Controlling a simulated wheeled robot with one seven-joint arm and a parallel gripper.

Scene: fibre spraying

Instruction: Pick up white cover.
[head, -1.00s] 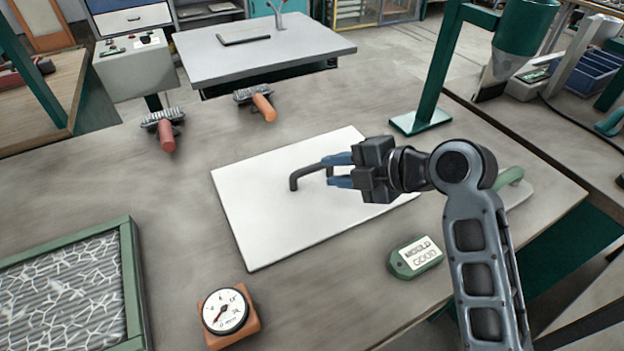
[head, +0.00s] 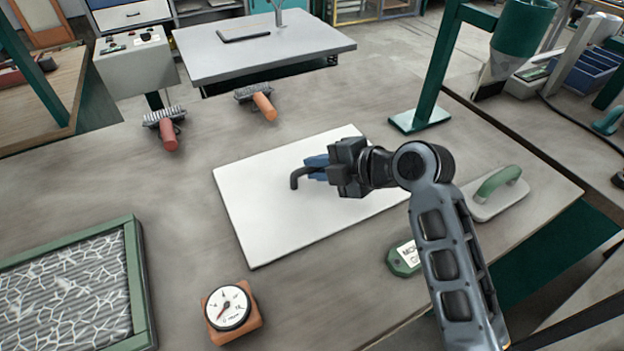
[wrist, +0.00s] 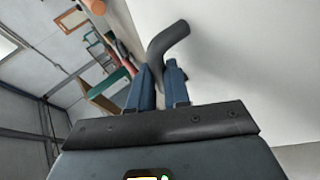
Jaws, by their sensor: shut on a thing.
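The white cover (head: 270,227) is a flat white board lying on the grey workbench, with a dark bent handle (head: 297,178) on top near its middle. My gripper (head: 316,167) reaches in from the right, low over the cover, and its blue fingers are shut on the handle. In the wrist view the two fingers (wrist: 160,88) stand on either side of the dark handle (wrist: 168,42), and the white cover (wrist: 250,50) fills the right side. My wrist hides part of the handle and of the cover's right side. I cannot tell any gap under the cover.
A round gauge (head: 228,307), a green tag (head: 404,260) and a green-handled trowel (head: 497,192) lie around the cover. Two brushes (head: 167,130) (head: 258,100) lie behind. A green-framed tray (head: 137,285) is front left, and a green stand (head: 420,118) is back right.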

